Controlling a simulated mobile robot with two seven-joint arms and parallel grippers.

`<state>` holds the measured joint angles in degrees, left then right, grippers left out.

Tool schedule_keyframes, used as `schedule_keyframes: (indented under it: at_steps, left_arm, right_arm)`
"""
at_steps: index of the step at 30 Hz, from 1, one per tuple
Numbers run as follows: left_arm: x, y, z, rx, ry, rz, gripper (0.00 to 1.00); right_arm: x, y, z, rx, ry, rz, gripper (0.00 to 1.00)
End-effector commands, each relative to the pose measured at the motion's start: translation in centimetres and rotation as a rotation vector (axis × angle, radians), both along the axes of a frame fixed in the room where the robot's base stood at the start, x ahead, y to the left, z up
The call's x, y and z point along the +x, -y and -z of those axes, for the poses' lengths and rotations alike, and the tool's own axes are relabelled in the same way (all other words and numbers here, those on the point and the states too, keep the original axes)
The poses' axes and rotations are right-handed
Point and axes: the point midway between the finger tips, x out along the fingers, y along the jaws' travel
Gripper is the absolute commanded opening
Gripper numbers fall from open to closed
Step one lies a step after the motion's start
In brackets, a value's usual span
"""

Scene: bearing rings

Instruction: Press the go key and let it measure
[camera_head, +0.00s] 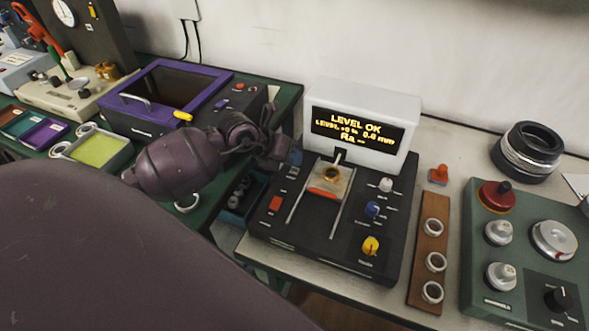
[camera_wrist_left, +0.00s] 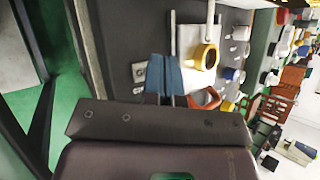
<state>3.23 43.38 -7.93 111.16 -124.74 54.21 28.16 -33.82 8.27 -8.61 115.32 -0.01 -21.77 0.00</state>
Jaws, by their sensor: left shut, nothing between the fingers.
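The measuring instrument has a black base (camera_head: 330,258) and a white display housing (camera_head: 365,98). Its screen (camera_head: 357,131) reads "LEVEL OK", a level line near 0.0 mm, and "Ra --". A gold ring (camera_head: 331,174) sits on the light stage under the probe; it also shows in the left wrist view (camera_wrist_left: 205,57). My left gripper (camera_head: 290,157) is shut and empty over the base's left edge. In the left wrist view its blue-grey fingers (camera_wrist_left: 168,75) are beside a small grey key (camera_wrist_left: 139,71), with a partly hidden label starting with "G". I cannot tell whether they touch.
A red key (camera_head: 276,203) and white, blue and yellow knobs (camera_head: 371,246) are on the base. A wooden rack (camera_head: 429,235) with several rings stands right of it, then a green control box (camera_head: 520,260). A purple-framed bin (camera_head: 150,75) is at left.

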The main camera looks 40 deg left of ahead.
Motion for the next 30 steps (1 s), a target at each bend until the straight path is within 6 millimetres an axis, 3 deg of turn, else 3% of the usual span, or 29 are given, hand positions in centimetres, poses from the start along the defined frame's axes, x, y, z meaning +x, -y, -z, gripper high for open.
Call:
schedule_keyframes:
  at_steps: [30]
  left_arm:
    - [-0.03, 0.01, 1.1, 0.0, -0.001, 0.001, 0.0]
  right_arm:
    - [-0.06, 0.0, 0.14, 0.0, -0.002, 0.0, 0.43]
